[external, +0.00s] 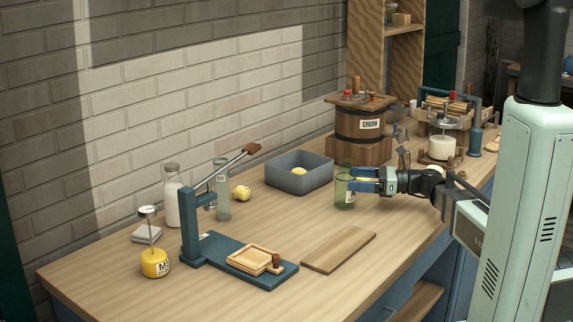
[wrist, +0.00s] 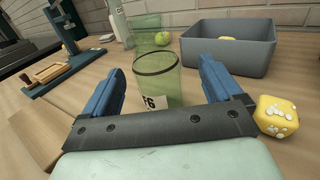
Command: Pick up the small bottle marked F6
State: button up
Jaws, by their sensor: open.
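The small bottle marked F6 is a green, see-through glass vessel with an open top (wrist: 157,85). It stands upright on the wooden counter, its F6 label partly hidden by my gripper's dark crossbar. In the external view the bottle (external: 344,193) is at the fingertips, right of the grey bin. My gripper (wrist: 160,80) is open, with one blue finger on each side of the bottle and a visible gap to each. In the external view my gripper (external: 364,180) reaches in level from the right.
A grey bin (wrist: 229,48) stands beyond the bottle. A yellow block with white spots (wrist: 276,116) lies close to the right finger. A blue press (external: 215,245), a wooden board (external: 339,250) and a churn (external: 360,123) stand around.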

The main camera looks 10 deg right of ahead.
aim_at(340, 179)
jog(key=shift+s+x, duration=0.1)
jog(key=shift+x, duration=1.25)
jog(key=shift+s+x, duration=0.15)
jog(key=shift+x, duration=1.2)
jog(key=c, duration=1.1)
